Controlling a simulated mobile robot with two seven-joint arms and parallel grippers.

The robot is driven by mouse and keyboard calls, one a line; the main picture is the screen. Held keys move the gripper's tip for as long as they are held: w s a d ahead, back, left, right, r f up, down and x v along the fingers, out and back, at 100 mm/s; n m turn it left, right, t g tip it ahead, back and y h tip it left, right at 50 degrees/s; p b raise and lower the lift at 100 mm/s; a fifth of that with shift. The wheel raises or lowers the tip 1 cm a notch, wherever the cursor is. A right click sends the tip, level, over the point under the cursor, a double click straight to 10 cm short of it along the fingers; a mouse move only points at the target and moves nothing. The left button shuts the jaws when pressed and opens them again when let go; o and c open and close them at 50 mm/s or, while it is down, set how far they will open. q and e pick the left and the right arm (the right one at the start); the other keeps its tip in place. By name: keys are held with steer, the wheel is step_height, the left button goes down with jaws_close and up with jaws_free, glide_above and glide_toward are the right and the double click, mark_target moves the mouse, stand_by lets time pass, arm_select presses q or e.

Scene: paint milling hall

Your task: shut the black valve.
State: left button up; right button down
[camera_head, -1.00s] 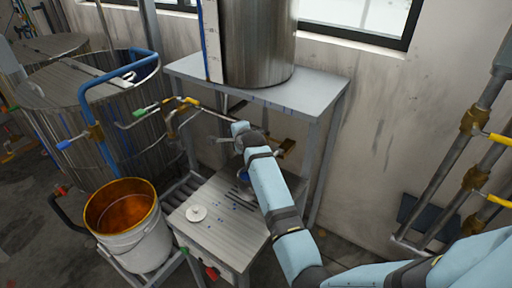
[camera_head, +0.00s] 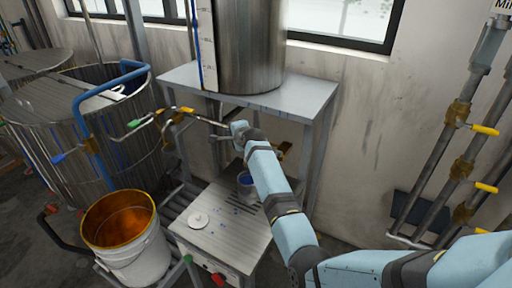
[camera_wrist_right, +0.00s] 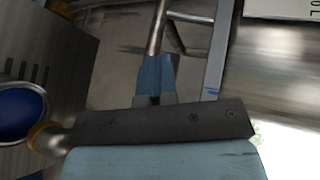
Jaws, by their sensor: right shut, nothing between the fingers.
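I cannot clearly make out a black valve handle in either view. A brass valve body (camera_head: 283,150) under the tank stand is partly hidden behind my right arm. My right gripper (camera_head: 226,137) reaches in from the lower right to the pipework below the stand's top, left of that brass body. In the right wrist view my right gripper's blue fingertips (camera_wrist_right: 156,76) are shut and empty. A metal pipe (camera_wrist_right: 157,28) shows just beyond them; I cannot tell whether they touch it. My left gripper is in neither view.
A steel tank (camera_head: 248,45) stands on the grey stand (camera_head: 290,98). Below is a low table (camera_head: 215,232) with a blue pot (camera_head: 246,180) and white lid (camera_head: 198,219). A white bucket (camera_head: 138,264) stands left. Yellow-handled pipes (camera_head: 463,115) are at right.

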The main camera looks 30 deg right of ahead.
steer(key=shift+w+d, duration=0.45)
steer(key=shift+w, duration=0.3)
steer(key=shift+w+d+r, duration=0.1)
steer(key=shift+d+r, duration=0.05)
steer(key=shift+r, duration=0.1)
steer(key=shift+f, duration=0.1)
